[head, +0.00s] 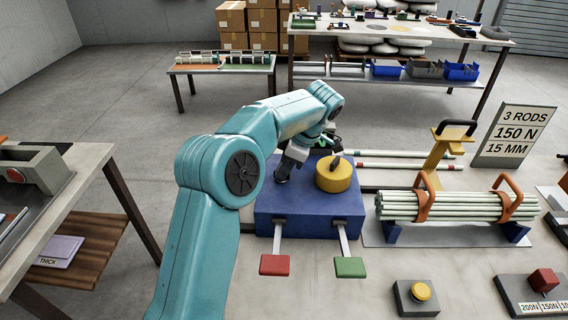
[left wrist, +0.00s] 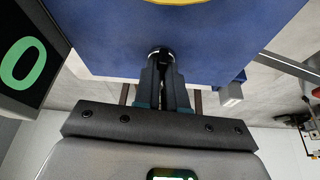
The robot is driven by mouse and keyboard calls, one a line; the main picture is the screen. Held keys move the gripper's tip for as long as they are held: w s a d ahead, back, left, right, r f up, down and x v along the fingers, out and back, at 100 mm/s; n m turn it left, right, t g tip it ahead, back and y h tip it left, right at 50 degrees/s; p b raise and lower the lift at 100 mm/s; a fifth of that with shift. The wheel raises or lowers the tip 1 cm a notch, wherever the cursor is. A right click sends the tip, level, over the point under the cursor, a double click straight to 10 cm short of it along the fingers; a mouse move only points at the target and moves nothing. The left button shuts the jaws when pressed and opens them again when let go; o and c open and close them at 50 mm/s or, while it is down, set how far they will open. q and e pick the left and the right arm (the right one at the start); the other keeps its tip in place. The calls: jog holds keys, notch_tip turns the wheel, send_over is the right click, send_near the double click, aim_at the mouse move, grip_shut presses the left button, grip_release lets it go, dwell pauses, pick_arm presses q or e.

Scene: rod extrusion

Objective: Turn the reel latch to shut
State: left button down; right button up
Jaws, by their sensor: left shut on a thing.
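A blue box (head: 300,208) stands on the table and carries a yellow drum (head: 334,178) with a dark pointer-like piece on top. My left gripper (head: 281,178) reaches down to the box top, left of the drum. In the left wrist view my left gripper (left wrist: 162,62) is shut on a small dark round piece with a shiny rim (left wrist: 159,51), at the blue box (left wrist: 110,40). This looks like the reel latch, but the fingers hide most of it and I cannot tell its angle. The drum's yellow edge (left wrist: 180,1) shows at the top. My right gripper is not in view.
A red pedal (head: 275,265) and a green pedal (head: 350,267) stick out from the box front. A bundle of pale rods (head: 455,206) lies in a cradle to the right. A yellow button (head: 421,291) stands in front. A sign (head: 514,135) stands at the right.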

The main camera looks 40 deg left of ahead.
pick_arm(q)
jog(key=shift+n+p, duration=0.3)
jog(key=shift+n, duration=0.3)
jog(key=shift+h, duration=0.3)
jog(key=shift+f, duration=0.1)
jog(key=c, duration=1.2)
grip_release()
jog(key=p+v, duration=0.8)
jog(key=v, duration=0.8)
jog(key=shift+w+p, duration=0.3)
jog(key=shift+p, duration=0.05)
